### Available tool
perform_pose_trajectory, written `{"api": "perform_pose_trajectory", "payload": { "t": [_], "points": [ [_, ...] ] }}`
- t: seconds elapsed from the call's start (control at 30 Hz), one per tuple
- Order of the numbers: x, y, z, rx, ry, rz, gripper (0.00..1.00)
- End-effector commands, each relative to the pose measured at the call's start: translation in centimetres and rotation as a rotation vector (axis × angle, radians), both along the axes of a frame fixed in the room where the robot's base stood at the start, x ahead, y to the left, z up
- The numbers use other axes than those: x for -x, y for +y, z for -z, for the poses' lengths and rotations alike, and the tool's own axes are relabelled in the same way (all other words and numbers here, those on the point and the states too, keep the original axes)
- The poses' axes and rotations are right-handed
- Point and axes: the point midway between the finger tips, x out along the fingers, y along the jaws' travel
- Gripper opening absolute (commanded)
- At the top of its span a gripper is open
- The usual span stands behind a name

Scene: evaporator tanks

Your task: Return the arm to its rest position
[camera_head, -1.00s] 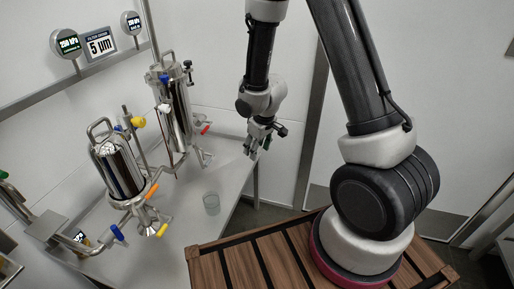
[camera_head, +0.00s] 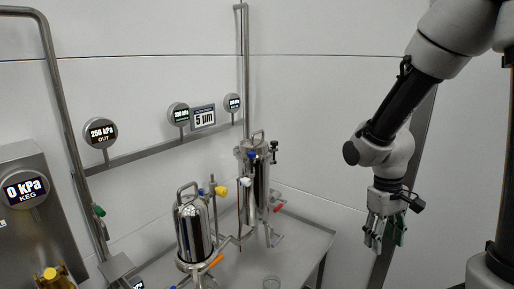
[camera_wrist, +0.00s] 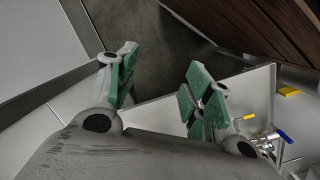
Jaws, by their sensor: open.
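My gripper (camera_head: 384,236) hangs at the right in the head view, pointing down, to the right of the metal table. It is open and nothing shows between its fingers. In the wrist view its two green-padded fingers (camera_wrist: 160,95) stand well apart, with floor and a table edge beyond them. My arm comes down from the upper right in the head view and bends at the elbow.
Gauges and a rail (camera_head: 150,146) line the wall. A keg panel (camera_head: 30,200) stands at the left.

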Motion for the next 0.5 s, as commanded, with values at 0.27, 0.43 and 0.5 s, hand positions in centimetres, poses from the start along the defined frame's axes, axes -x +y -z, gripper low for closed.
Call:
{"api": "perform_pose_trajectory", "payload": {
  "t": [0.27, 0.43, 0.5],
  "points": [
    [6.5, -2.3, -10.5, -0.071, -0.156, 0.154, 0.51],
    [8.8, -3.2, -14.7, -0.115, -0.334, 0.215, 0.51],
    [9.3, -3.6, -16.1, -0.124, -0.402, 0.229, 0.51]
  ]
}}
